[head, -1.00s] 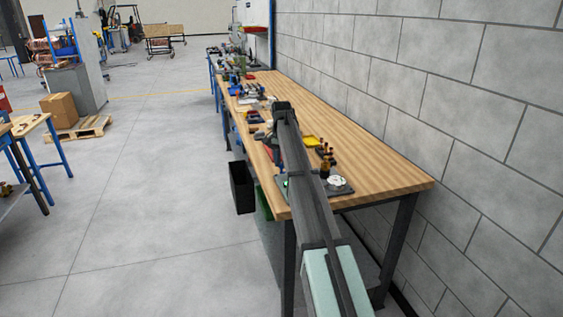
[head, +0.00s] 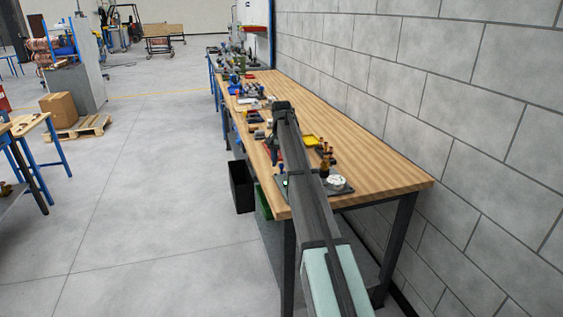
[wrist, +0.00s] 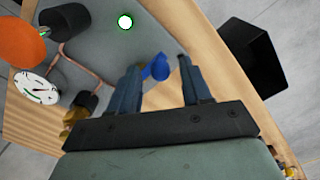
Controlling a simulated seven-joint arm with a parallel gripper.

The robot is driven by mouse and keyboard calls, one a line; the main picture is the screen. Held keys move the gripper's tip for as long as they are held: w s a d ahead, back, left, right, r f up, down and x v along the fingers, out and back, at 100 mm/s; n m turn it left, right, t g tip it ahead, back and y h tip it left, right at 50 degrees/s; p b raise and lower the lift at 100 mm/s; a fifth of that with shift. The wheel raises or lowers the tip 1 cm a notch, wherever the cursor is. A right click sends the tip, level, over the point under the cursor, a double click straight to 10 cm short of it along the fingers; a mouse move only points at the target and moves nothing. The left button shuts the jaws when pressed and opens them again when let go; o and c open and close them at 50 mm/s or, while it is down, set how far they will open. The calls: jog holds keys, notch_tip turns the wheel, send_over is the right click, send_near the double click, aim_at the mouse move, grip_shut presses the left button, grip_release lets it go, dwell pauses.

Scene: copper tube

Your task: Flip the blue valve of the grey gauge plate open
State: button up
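The grey gauge plate (wrist: 105,45) fills the upper left of the wrist view, with a white round gauge (wrist: 37,89), copper tubing and a lit green lamp (wrist: 125,22). The blue valve (wrist: 159,68) stands near the plate's edge. My gripper (wrist: 160,75) is open, with one finger on each side of the blue valve. In the head view the gauge (head: 337,182) shows on the bench's near end, and my arm hides much of the plate.
An orange knob (wrist: 20,42) and dark fittings stand on the left in the wrist view. A black bin (wrist: 255,55) hangs beside the bench. The wooden bench (head: 385,172) has a clear right side along the block wall. Several parts lie farther along it.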

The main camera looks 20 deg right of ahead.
aim_at(282, 163)
notch_tip(282, 163, up, 14)
dwell(0.8)
jog(key=shift+f, duration=0.2)
jog(key=s+a+f+n, duration=0.2)
jog(key=s+a+f, duration=0.45)
jog(key=f, duration=0.35)
jog(key=s+a+f+n, duration=0.3)
jog(key=s+a+f, duration=0.35)
jog(key=f, duration=0.25)
jog(key=s+f+g, duration=0.1)
jog(key=s+f, duration=0.4)
jog(key=f, duration=0.5)
jog(key=s+f+n+g, duration=0.1)
jog(key=s+f, duration=0.4)
jog(key=f, duration=0.4)
jog(key=s+f, duration=0.5)
jog(key=f, duration=0.5)
jog(key=s+f+g, duration=0.1)
jog(key=s+f, duration=0.6)
jog(key=s, duration=0.6)
jog(key=s+f+g, duration=0.2)
jog(key=s+f, duration=0.5)
jog(key=s, duration=0.7)
jog(key=s+f+n+g, duration=0.1)
jog(key=s+f, duration=0.6)
jog(key=s, duration=0.6)
jog(key=shift+s+d+f+g, duration=0.25)
jog(key=shift+g, duration=0.15)
